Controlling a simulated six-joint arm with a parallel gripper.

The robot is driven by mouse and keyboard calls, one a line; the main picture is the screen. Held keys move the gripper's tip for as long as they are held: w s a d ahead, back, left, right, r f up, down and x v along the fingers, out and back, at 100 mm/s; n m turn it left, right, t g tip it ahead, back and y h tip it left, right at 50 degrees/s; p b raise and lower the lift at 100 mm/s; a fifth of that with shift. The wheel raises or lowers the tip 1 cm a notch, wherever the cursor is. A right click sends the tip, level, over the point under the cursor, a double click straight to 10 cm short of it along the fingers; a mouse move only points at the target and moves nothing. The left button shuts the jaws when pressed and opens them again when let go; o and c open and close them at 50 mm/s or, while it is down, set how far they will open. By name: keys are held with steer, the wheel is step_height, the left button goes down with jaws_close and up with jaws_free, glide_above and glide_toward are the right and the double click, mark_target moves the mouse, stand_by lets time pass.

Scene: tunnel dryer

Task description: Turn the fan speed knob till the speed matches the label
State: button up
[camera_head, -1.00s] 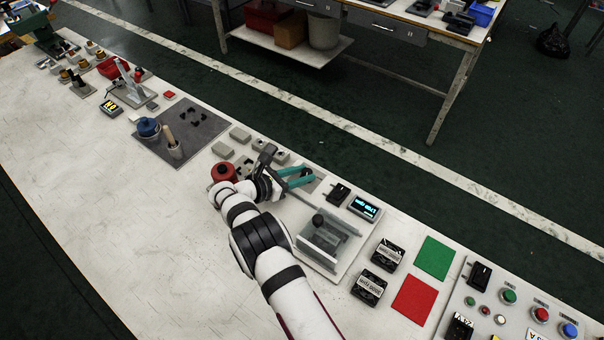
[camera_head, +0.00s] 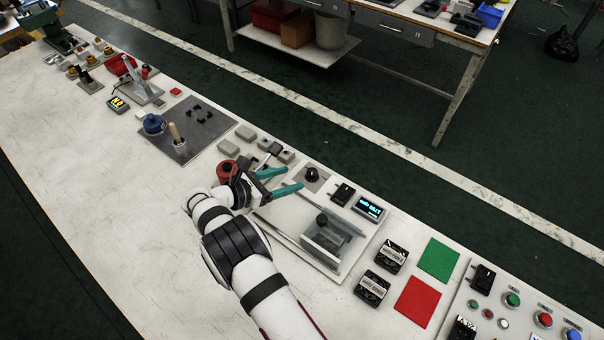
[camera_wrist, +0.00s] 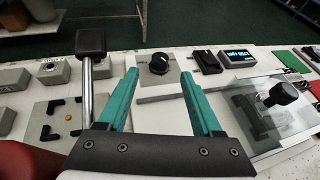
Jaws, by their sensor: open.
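The black round knob (camera_head: 312,174) sits on a grey plate at the back left of the tunnel dryer's white board. In the wrist view the knob (camera_wrist: 159,63) stands beyond and between my fingertips, apart from both. My gripper (camera_head: 289,180) is open and empty, its two teal fingers pointing toward the knob from the left. It also shows in the wrist view (camera_wrist: 160,75). A small display (camera_head: 369,207) with lit blue text stands right of the knob; its text is too small to read. A black switch-like block (camera_head: 342,193) stands between them.
A clear-covered box with a black knob (camera_head: 325,237) stands in front of the display. Two black labelled blocks, a green pad (camera_head: 439,260) and a red pad (camera_head: 417,301) lie to the right. A black-topped metal lever (camera_wrist: 90,60) rises close left of my gripper.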

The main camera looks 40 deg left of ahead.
mark_target(311, 173)
steer(key=v, duration=0.9)
steer(key=shift+f, duration=0.1)
steer(key=shift+w+d, duration=0.1)
steer(key=shift+d, duration=0.05)
steer(key=d+n+y, duration=0.2)
steer(key=d+y, duration=0.1)
steer(key=shift+d+n+t, duration=0.3)
steer(key=shift+n+t, duration=0.1)
steer(key=shift+d+f+y, duration=0.1)
steer(key=shift+d+y, duration=0.15)
steer(key=shift+y, duration=0.05)
steer(key=x, duration=1.5)
steer(key=shift+w+f, duration=0.2)
steer(key=shift+c, duration=0.2)
